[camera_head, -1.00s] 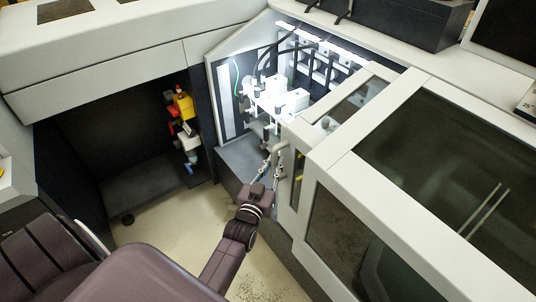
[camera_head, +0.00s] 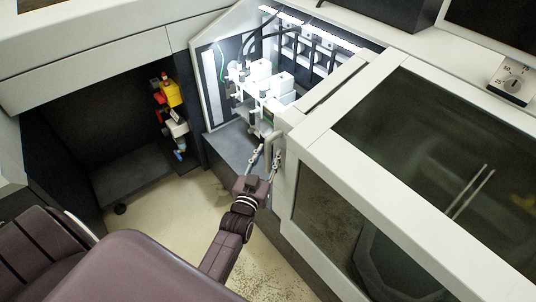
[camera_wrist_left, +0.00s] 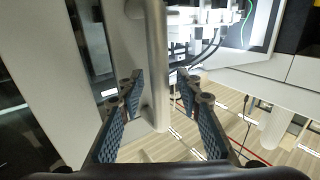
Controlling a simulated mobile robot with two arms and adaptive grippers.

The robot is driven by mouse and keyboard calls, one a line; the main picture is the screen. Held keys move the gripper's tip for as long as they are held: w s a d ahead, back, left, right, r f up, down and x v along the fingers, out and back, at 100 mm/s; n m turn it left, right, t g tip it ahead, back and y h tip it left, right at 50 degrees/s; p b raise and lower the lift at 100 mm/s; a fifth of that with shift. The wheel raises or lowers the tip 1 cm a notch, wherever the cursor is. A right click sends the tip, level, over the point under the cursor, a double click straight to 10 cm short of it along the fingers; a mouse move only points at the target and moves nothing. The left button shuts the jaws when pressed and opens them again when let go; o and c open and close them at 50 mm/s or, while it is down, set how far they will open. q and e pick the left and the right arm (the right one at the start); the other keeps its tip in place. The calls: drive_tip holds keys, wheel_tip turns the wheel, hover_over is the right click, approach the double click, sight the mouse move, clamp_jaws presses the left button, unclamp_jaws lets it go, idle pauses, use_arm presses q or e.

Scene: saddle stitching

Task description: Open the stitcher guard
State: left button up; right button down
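The stitcher guard (camera_head: 288,172) is a pale sliding cover with dark windows on the right-hand machine. It stands partly open, leaving the lit stitching heads (camera_head: 262,84) exposed. Its grey bar handle (camera_head: 269,146) is upright at the guard's left edge. My left gripper (camera_head: 265,163) is at the handle with its fingers spread. In the left wrist view the handle (camera_wrist_left: 156,65) runs between the two fingers (camera_wrist_left: 160,85), with a visible gap on the right finger's side; contact on the left finger is unclear. My right gripper is not in view.
A fixed large windowed cover (camera_head: 440,150) lies to the right of the guard. A dial panel (camera_head: 512,82) is at the far right. A dark recess with a red and yellow valve unit (camera_head: 172,110) is at left. Bare floor (camera_head: 180,215) lies below my arm.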

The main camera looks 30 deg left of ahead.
use_arm(q)
drive_tip(key=shift+s+r, duration=0.1)
drive_tip(key=s+d, duration=0.2)
drive_tip(key=s, duration=0.9)
drive_tip(key=shift+s+d, duration=0.15)
drive_tip(key=shift+s, duration=0.2)
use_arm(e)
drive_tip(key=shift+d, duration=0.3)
use_arm(q)
drive_tip(key=s+d+f+m+g+h, duration=0.1)
drive_tip(key=s+d+f+g, duration=0.25)
drive_tip(key=f, duration=0.75)
drive_tip(key=s+d+f+m+g+h, duration=0.1)
drive_tip(key=s+d+f+g+h, duration=0.3)
drive_tip(key=f, duration=0.7)
drive_tip(key=s+d+f+m+g+y, duration=0.15)
drive_tip(key=s+f, duration=0.35)
drive_tip(key=f, duration=0.6)
drive_tip(key=s+a+f+g, duration=0.1)
drive_tip(key=s+f, duration=0.3)
drive_tip(key=s, duration=0.4)
drive_tip(key=s+a+f+g, duration=0.2)
drive_tip(key=s+f+g, duration=0.2)
drive_tip(key=s, duration=0.5)
drive_tip(key=s+a+f+m+g, duration=0.1)
drive_tip(key=s+f+g, duration=0.1)
drive_tip(key=s+f, duration=0.4)
drive_tip(key=s, duration=0.3)
drive_tip(key=shift+s+a+g, duration=0.2)
drive_tip(key=shift+g, duration=0.1)
